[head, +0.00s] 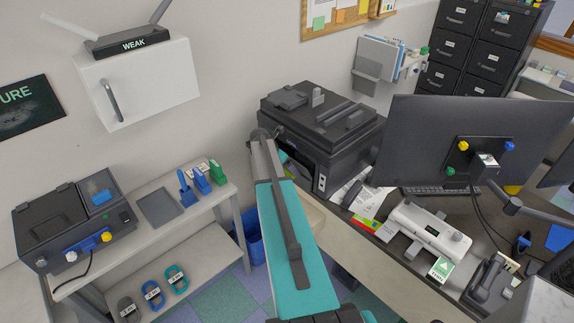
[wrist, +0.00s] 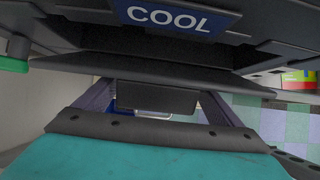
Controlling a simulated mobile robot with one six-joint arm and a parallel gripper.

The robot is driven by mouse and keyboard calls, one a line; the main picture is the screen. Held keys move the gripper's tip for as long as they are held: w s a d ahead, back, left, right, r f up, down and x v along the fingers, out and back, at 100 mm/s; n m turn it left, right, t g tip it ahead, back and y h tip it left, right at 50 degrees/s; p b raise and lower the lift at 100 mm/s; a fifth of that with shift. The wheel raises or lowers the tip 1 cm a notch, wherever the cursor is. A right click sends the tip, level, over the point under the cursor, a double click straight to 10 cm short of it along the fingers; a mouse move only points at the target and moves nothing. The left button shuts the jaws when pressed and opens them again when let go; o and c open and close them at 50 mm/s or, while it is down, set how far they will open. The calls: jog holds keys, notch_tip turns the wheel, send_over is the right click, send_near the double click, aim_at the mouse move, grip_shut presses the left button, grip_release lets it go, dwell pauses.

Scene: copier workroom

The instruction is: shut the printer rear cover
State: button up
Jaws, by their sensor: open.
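The black printer (head: 325,125) stands at the desk's left end, beyond my arm in the head view. My arm reaches along its left side and hides part of it. In the wrist view a blue COOL label (wrist: 168,16) sits on a dark body above a wide, dark, tilted panel (wrist: 150,69). That panel may be the rear cover; its hinge and exact angle cannot be told. My gripper (wrist: 157,97) is open under the panel, with a dark block between its fingers. Contact cannot be told. The gripper's tips are hidden in the head view.
A monitor (head: 455,140) and a white device (head: 430,232) stand on the desk to the right. A shelf unit (head: 150,225) stands left, below a white wall cabinet (head: 150,85). A blue bin (head: 254,240) is on the floor between.

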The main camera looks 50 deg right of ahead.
jog(key=b+v, duration=0.5)
jog(key=v, duration=0.8)
jog(key=shift+a+r, duration=0.2)
jog(key=shift+r, duration=0.2)
jog(key=shift+w, duration=0.1)
dwell(0.4)
jog(key=s+a+f+m+g+y+b, duration=0.15)
jog(key=s+a+f+m, duration=0.25)
jog(key=a+f, duration=1.05)
jog(key=s+a+f+m+y+b, duration=0.2)
jog(key=s+a+f+m+b, duration=0.15)
jog(key=a+f, duration=1.05)
jog(key=s+a+f+m+g+y+b, duration=0.1)
jog(key=s+a+f+m, duration=0.3)
jog(key=s+a+f, duration=0.5)
jog(key=s+a+f+m+g+y+b, duration=0.1)
jog(key=s+a+f+m+g+b, duration=0.1)
jog(key=s+a+f+m, duration=0.3)
jog(key=s+a+f, duration=0.2)
jog(key=s+a, duration=0.1)
jog(key=s, duration=0.3)
jog(key=s+a+f, duration=0.2)
jog(key=s+a, duration=0.2)
jog(key=s, duration=0.1)
jog(key=shift+s+f+g+y, duration=0.25)
jog(key=shift+s+g+y, duration=0.1)
jog(key=shift+s, duration=0.05)
jog(key=shift+c, duration=0.3)
